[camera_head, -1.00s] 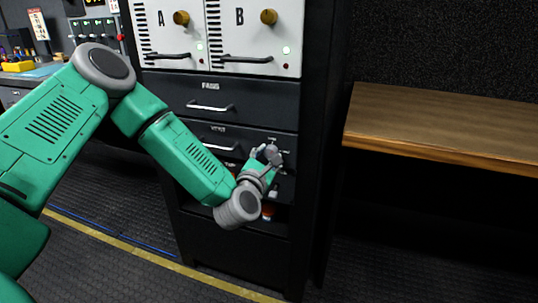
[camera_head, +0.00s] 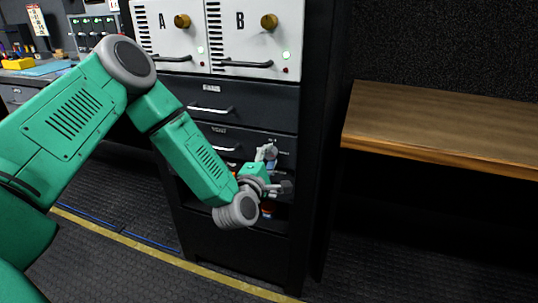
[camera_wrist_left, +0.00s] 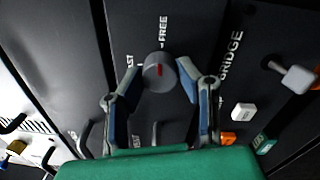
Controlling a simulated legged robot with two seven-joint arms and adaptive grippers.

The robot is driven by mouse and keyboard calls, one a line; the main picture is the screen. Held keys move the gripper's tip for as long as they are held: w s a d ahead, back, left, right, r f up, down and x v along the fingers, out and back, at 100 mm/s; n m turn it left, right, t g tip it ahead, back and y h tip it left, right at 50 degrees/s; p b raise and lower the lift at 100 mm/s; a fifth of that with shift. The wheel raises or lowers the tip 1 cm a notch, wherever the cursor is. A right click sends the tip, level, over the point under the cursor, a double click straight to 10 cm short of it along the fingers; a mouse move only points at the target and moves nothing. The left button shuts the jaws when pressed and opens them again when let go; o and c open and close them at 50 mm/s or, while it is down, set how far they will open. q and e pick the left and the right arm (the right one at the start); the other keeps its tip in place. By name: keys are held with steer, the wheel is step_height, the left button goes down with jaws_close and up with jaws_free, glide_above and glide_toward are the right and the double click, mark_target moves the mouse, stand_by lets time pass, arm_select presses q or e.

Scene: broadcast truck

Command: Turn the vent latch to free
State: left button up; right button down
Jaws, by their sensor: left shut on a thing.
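The vent latch is a round dark grey knob (camera_wrist_left: 158,72) with a red mark, on a black panel in the left wrist view. The word FREE is printed above it, and lettering that seems to read FAST is to its left. The red mark runs roughly up and down the picture, near the FREE side. My left gripper (camera_wrist_left: 160,84) has one finger on each side of the knob and is shut on it. In the head view the gripper (camera_head: 276,170) is at the rack's lower drawer, and the knob is largely hidden there. My right gripper is not in view.
A BRIDGE label, a white button (camera_wrist_left: 243,112), an orange button (camera_wrist_left: 228,138) and a grey knob (camera_wrist_left: 298,79) sit right of the latch. Drawer handles (camera_head: 211,109) are above the gripper. A wooden bench (camera_head: 450,125) stands right of the rack.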

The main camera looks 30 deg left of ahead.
arm_select(q)
steer(key=shift+f+m, duration=0.25)
steer(key=shift+m, duration=0.25)
steer(key=o, duration=1.1)
steer(key=shift+o, duration=0.2)
steer(key=shift+s+r, duration=0.1)
steer(key=v, duration=1.1)
steer(key=shift+s, duration=0.35)
steer(key=shift+d, duration=0.1)
